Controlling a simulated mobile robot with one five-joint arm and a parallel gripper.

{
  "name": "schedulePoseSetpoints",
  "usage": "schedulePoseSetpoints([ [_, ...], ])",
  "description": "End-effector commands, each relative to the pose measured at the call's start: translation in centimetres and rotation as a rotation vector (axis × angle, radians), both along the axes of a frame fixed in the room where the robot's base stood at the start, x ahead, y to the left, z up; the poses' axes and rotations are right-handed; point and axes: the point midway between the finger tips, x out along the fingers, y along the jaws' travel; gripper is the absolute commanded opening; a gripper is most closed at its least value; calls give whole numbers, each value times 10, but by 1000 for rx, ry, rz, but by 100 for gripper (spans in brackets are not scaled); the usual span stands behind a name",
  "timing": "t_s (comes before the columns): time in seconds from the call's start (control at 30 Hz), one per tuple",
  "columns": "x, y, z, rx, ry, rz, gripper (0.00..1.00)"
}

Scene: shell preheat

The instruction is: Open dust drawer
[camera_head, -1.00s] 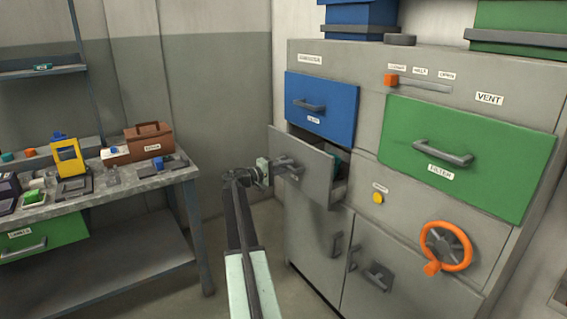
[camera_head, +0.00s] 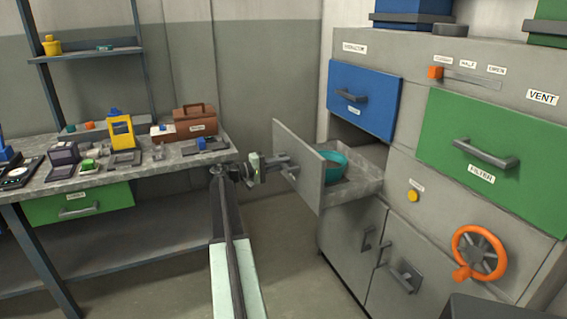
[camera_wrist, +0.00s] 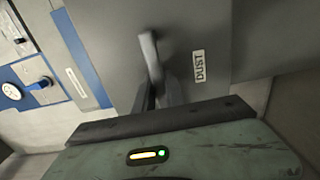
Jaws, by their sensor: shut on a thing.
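The dust drawer (camera_head: 299,166) is a grey drawer below the blue drawer. It stands well pulled out of the cabinet, and a teal bowl (camera_head: 334,165) shows inside it. The wrist view shows its grey front (camera_wrist: 240,40) with a "DUST" label (camera_wrist: 198,67) and a bar handle (camera_wrist: 151,58). My gripper (camera_head: 270,168) is at the front of this drawer, shut on the handle.
The cabinet also has a blue drawer (camera_head: 361,99), a green filter drawer (camera_head: 479,146), an orange wheel (camera_head: 480,253) and lower doors. A workbench (camera_head: 112,183) with several items stands at the left. Floor between bench and cabinet is clear.

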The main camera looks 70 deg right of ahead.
Motion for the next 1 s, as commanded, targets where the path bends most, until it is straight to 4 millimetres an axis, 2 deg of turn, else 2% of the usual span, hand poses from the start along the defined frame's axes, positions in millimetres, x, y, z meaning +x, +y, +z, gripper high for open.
schedulePoseSetpoints([
  [0.3, -6, -8, 2, -4, 3, -2, 0],
  [0.33, -7, -8, 2, -4, 3, -3, 23],
  [0.4, -8, -8, 2, -4, 2, -5, 36],
  [0.73, -8, -5, 1, -2, 2, -10, 36],
  [1.0, 28, 29, 1, -2, 2, -7, 36],
])
